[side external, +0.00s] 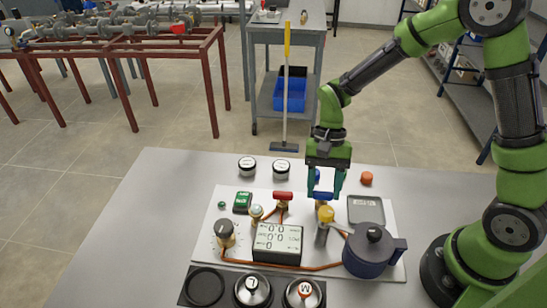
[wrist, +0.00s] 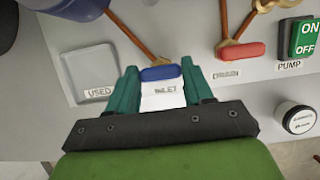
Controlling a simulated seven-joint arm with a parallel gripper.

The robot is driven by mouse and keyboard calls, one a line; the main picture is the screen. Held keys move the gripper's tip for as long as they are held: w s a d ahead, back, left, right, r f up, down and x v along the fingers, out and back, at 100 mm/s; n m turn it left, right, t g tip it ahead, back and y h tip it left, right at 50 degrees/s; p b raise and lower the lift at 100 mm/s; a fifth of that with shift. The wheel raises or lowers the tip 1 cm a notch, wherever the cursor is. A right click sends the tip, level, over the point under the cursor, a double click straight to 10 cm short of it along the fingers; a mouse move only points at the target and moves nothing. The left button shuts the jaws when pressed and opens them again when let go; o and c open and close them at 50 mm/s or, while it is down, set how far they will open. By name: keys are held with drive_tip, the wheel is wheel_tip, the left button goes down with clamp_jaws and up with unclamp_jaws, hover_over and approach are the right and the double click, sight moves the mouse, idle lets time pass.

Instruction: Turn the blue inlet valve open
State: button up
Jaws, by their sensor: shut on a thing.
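The blue inlet valve handle (wrist: 160,73) lies between the two fingertips of my gripper (wrist: 160,70) in the wrist view, just above a label reading INLET (wrist: 165,90). The handle lies crosswise, at the end of an orange-brown pipe. My gripper is shut on the handle, with one teal finger at each end of it. In the side external view my gripper (side external: 324,190) points down over the back of the panel. There the blue handle (side external: 323,195) is partly hidden by the fingers and the yellow-topped fitting in front.
A red valve handle (side external: 283,195) sits left of the blue one. A green pump switch (side external: 243,202), a display (side external: 277,243), a dark blue pot (side external: 370,250) and a yellow-topped fitting (side external: 326,214) stand nearby. An orange knob (side external: 367,178) is to the right. The table's left side is clear.

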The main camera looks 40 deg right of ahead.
drive_tip(key=shift+c, duration=0.4)
drive_tip(key=n, duration=0.2)
drive_tip(key=n+g+h, duration=0.1)
drive_tip(key=n, duration=0.1)
drive_tip(key=shift+w+a+n+h, duration=0.1)
drive_tip(key=shift+a+n+h, duration=0.05)
drive_tip(key=shift+n+h, duration=0.2)
drive_tip(key=n+h, duration=0.1)
drive_tip(key=n, duration=0.3)
drive_tip(key=shift+a+n+h, duration=0.1)
drive_tip(key=shift+n+h, duration=0.25)
drive_tip(key=n, duration=0.2)
drive_tip(key=n+h, duration=0.1)
drive_tip(key=n, duration=0.1)
drive_tip(key=shift+a+h, duration=0.1)
drive_tip(key=shift+h, duration=0.2)
drive_tip(key=shift+n+t+h, duration=0.4)
drive_tip(key=shift+n+h, duration=0.3)
drive_tip(key=shift+n, duration=1.5)
drive_tip(key=o, duration=1)
drive_tip(key=shift+o, duration=0.2)
drive_tip(key=shift+a+r, duration=0.1)
